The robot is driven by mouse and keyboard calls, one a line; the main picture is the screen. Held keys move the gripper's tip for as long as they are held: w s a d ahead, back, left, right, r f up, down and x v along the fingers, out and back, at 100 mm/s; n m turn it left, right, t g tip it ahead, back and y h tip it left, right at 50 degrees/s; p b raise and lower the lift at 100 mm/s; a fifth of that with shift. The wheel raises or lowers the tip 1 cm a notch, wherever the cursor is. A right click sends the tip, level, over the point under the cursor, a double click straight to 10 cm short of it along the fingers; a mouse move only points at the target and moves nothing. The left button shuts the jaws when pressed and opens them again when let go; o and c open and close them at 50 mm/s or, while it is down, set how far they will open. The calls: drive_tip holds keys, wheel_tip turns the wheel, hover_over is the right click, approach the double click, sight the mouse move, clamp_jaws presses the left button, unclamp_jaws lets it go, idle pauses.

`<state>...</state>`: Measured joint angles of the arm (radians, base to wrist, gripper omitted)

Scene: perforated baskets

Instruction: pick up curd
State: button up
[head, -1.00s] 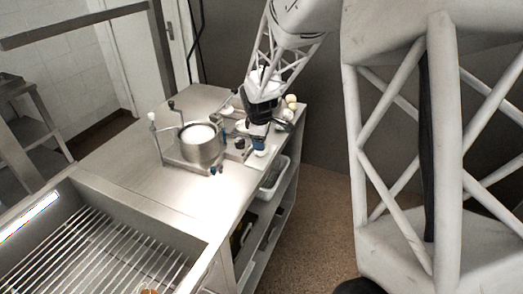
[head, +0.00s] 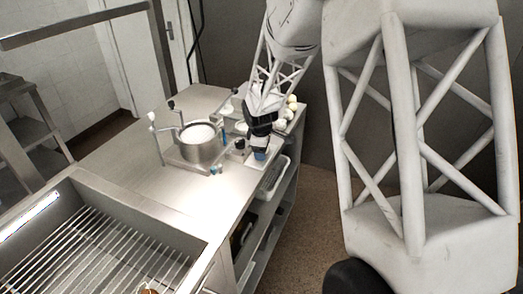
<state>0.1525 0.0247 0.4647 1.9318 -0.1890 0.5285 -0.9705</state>
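Several pale round lumps (head: 292,105), which look like curd, lie at the far right edge of the steel counter. My gripper (head: 260,155) points down over the counter's right side, just in front of these lumps.
A steel pot (head: 200,145) with white contents stands left of my gripper, inside a frame with upright handles. A small dark item (head: 239,144) sits between them. A basket (head: 274,178) hangs below the counter's right edge. The counter's front left (head: 150,170) is clear.

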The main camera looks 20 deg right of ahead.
drive_tip(key=c, duration=0.7)
drive_tip(key=shift+r, duration=0.1)
drive_tip(key=shift+v, duration=0.8)
wheel_tip(320, 180, up, 2)
drive_tip(key=shift+w, duration=0.1)
drive_tip(key=s+a, duration=0.1)
drive_tip(key=s, duration=0.9)
drive_tip(key=s+a+r, duration=0.1)
drive_tip(key=s, duration=0.4)
drive_tip(key=shift+s+a+r, duration=0.1)
drive_tip(key=shift+s+a, duration=0.2)
drive_tip(key=shift+s, duration=0.05)
drive_tip(key=shift+w, duration=0.15)
drive_tip(key=w+r, duration=0.2)
drive_tip(key=w, duration=0.9)
drive_tip(key=w+d+r, duration=0.1)
drive_tip(key=w+r, duration=0.1)
drive_tip(key=w, duration=0.9)
drive_tip(key=w+d+r, duration=0.1)
drive_tip(key=w+r, duration=0.1)
drive_tip(key=w, duration=0.9)
drive_tip(key=shift+d+r, duration=0.1)
drive_tip(key=shift+d, duration=0.1)
